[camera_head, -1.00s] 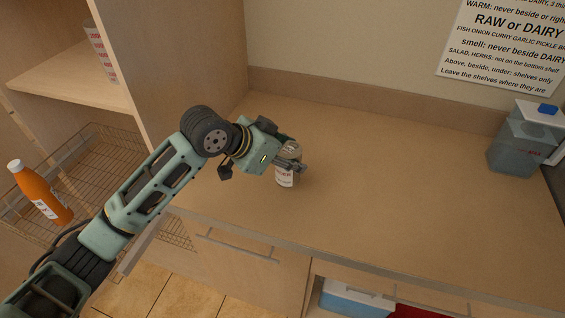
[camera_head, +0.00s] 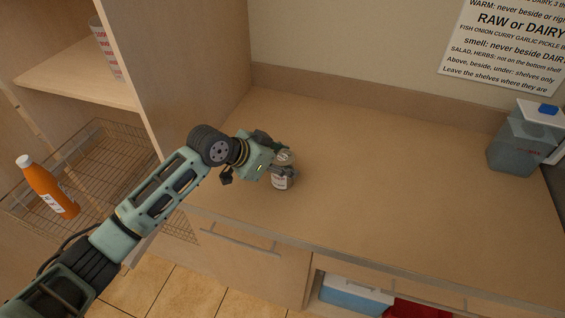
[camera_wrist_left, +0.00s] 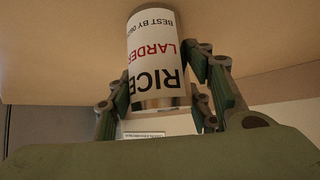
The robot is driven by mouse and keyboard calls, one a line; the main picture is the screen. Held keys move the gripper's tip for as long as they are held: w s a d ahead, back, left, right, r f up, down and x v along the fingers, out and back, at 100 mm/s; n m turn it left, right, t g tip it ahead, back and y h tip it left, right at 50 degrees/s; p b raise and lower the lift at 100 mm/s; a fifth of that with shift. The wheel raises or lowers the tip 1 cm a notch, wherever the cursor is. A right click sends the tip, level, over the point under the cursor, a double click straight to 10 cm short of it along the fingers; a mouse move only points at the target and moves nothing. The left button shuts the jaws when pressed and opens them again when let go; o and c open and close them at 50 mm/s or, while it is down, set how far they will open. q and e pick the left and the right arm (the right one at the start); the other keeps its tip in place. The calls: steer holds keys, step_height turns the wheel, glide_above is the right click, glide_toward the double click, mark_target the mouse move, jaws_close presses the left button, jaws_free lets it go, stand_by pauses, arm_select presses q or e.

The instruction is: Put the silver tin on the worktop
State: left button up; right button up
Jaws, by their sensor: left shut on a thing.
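The silver tin (camera_head: 281,183) has a white label and is at the left part of the worktop (camera_head: 390,190). In the left wrist view the tin (camera_wrist_left: 155,62) shows a label reading RICE, LARDER and a best-by line, upside down in the picture. My left gripper (camera_head: 284,171) is shut on the tin, its fingers on both sides in the left wrist view (camera_wrist_left: 168,92). The tin looks about upright, its base at or just above the worktop; I cannot tell if it touches. My right gripper is not in view.
A grey lidded container (camera_head: 522,145) stands at the worktop's right end. A tall wooden side panel (camera_head: 185,75) bounds it on the left. The worktop's middle is clear.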

arm_select(q)
steer(key=o, duration=1.4)
steer(key=shift+o, duration=0.7)
steer(key=shift+s+a+r, duration=0.1)
steer(key=shift+a+r, duration=0.05)
steer(key=shift+r, duration=0.05)
steer(key=b+v, duration=0.2)
steer(key=v, duration=0.9)
steer(key=shift+s+r, duration=0.2)
steer(key=shift+r, duration=0.1)
steer(key=shift+a, duration=0.1)
